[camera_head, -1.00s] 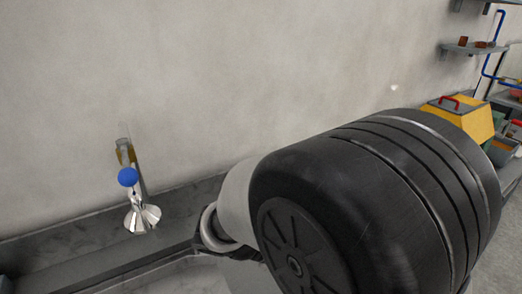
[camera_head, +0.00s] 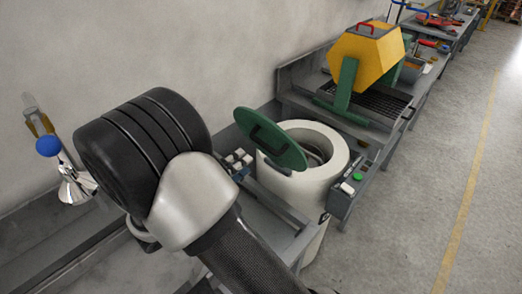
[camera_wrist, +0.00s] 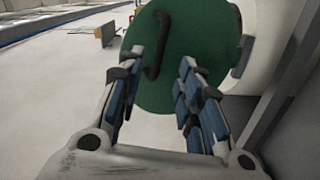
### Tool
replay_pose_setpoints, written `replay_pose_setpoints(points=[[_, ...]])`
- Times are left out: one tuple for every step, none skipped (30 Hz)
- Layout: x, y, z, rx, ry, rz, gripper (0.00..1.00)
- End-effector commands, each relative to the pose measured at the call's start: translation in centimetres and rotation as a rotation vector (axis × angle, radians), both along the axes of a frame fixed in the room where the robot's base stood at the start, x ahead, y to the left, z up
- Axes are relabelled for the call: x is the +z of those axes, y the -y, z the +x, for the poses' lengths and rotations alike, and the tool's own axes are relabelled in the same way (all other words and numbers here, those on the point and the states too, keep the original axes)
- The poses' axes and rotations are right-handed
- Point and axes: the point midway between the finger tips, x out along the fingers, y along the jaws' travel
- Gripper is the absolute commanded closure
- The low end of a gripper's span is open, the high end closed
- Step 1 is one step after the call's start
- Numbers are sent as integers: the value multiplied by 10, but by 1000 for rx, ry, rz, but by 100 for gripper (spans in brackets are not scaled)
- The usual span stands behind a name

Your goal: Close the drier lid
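The drier is a white round drum (camera_head: 327,182) with an open top, right of centre in the head view. Its green round lid (camera_head: 285,152) stands tilted open at the left side of the opening and carries a dark handle (camera_head: 268,138). In the wrist view the green lid (camera_wrist: 190,30) fills the top middle, with its black handle (camera_wrist: 161,45) on the near face. The white drum wall (camera_wrist: 262,45) shows to its right. My gripper (camera_wrist: 160,70) is open and empty, its two fingers spread in front of the lid.
A control box with a green button (camera_head: 357,177) is right of the drum. A yellow tumbler (camera_head: 366,55) on green supports stands behind. A metal funnel with a blue ball (camera_head: 49,146) is at the left by the wall. Open floor lies at right.

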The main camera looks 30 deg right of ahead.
Motion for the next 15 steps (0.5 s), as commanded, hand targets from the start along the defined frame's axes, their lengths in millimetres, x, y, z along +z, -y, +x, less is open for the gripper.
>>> replay_pose_setpoints(points=[[-2,13,3,-6,-1,0,67],[-2,19,5,-5,-1,0,67],[-2,27,8,-7,-1,0,67],[-2,33,10,-6,-1,0,67],[-2,39,12,-6,-1,0,67],[-2,47,15,-5,0,1,67],[-2,52,17,-5,0,1,67],[-2,56,19,-5,0,0,67],[-2,62,21,-5,0,0,67],[-2,66,23,-4,0,0,67],[-2,70,24,-4,0,1,67],[-2,74,26,-3,-2,1,67],[-2,77,27,-3,-2,1,67],[-2,79,28,-2,-1,1,67],[-2,81,29,-2,-1,1,67]])
